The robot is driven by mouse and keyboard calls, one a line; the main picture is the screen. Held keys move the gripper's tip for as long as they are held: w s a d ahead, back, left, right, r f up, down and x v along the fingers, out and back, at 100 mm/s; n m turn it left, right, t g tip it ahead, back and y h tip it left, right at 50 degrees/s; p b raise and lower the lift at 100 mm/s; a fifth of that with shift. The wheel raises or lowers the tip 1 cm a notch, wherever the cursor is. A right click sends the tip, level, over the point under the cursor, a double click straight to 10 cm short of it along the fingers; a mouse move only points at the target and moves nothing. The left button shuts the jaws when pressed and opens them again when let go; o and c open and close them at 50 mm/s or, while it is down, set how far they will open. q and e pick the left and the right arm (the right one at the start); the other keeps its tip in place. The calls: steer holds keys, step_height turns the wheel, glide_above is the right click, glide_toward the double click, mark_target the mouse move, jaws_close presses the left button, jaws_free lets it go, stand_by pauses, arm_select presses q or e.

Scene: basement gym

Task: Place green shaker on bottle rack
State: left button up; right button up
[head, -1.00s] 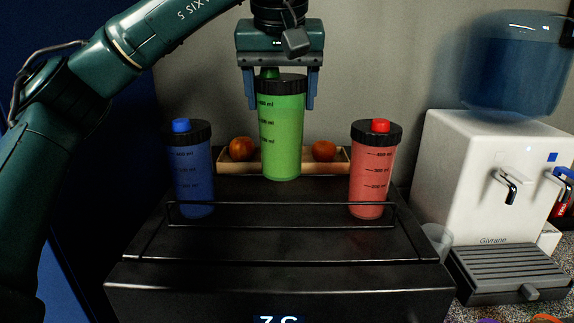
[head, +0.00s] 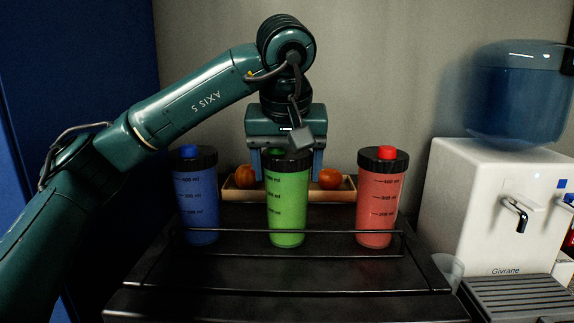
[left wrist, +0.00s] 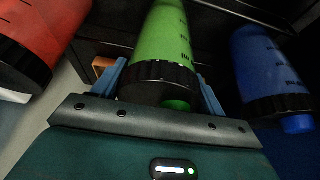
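The green shaker (head: 288,206) is upright between the blue shaker (head: 198,208) and the red shaker (head: 379,207), its base level with theirs behind the thin front rail. It looks to be on the black bottle rack (head: 230,272); a tiny gap beneath cannot be ruled out. My left gripper (head: 288,168) is above it, fingers down on either side of its black lid and close against it. The left wrist view shows the fingers flanking the lid of the green shaker (left wrist: 160,75). My right gripper is in neither view.
A wooden tray (head: 340,192) with orange fruit (head: 329,178) is behind the shakers, near the wall. A white water dispenser (head: 470,200) with a drip tray (head: 520,298) stands at the right. A blue panel (head: 80,70) is at the left.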

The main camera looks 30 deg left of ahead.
arm_select(q)
steer(key=o, duration=0.4)
steer(key=shift+s+r, duration=0.1)
steer(key=shift+r, duration=0.5)
steer(key=p+v, duration=0.2)
steer(key=v, duration=0.9)
steer(key=shift+s+d, duration=0.15)
